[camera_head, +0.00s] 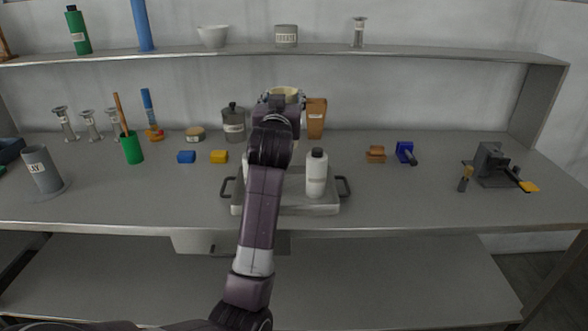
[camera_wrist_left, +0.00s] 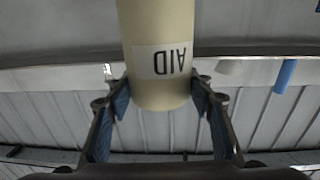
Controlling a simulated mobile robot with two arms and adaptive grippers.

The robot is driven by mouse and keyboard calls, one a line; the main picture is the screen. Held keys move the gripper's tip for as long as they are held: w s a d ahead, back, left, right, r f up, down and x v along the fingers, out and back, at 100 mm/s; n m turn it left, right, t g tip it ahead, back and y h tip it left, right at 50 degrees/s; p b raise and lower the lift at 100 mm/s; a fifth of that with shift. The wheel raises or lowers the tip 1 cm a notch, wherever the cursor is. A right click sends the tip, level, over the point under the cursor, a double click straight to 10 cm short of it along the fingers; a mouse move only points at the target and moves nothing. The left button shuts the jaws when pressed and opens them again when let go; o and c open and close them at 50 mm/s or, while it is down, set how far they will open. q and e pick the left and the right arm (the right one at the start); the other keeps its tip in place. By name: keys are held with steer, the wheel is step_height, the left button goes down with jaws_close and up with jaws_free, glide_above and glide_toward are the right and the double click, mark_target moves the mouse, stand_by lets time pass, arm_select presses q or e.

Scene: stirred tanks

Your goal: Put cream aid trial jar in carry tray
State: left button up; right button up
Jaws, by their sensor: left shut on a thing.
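The cream jar (camera_head: 285,91) labelled AID is in my left gripper (camera_head: 283,101), which shows from behind in the head view. In the left wrist view the jar (camera_wrist_left: 160,28) sits between both blue-padded fingers, which are shut on it, with its label upside down in the picture. The carry tray (camera_head: 326,209), with a black handle at each end, is on the bench. In the head view my left arm crosses in front of it and hides part of it. A white bottle (camera_head: 317,178) stands upright at its right side. My right gripper is not in view.
Behind the tray stand a grey lidded jar (camera_head: 234,126) and a brown container (camera_head: 316,120). A shelf (camera_head: 190,52) runs above the bench.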

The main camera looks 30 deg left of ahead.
arm_select(q)
step_height(320, 180, down, 8)
steer(key=shift+a+r, duration=0.1)
steer(key=shift+r, duration=0.05)
step_height(320, 180, down, 4)
steer(key=shift+r, duration=0.1)
step_height(320, 180, down, 5)
steer(key=shift+r, duration=0.15)
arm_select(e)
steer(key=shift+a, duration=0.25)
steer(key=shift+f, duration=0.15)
arm_select(q)
steer(key=o, duration=1.3)
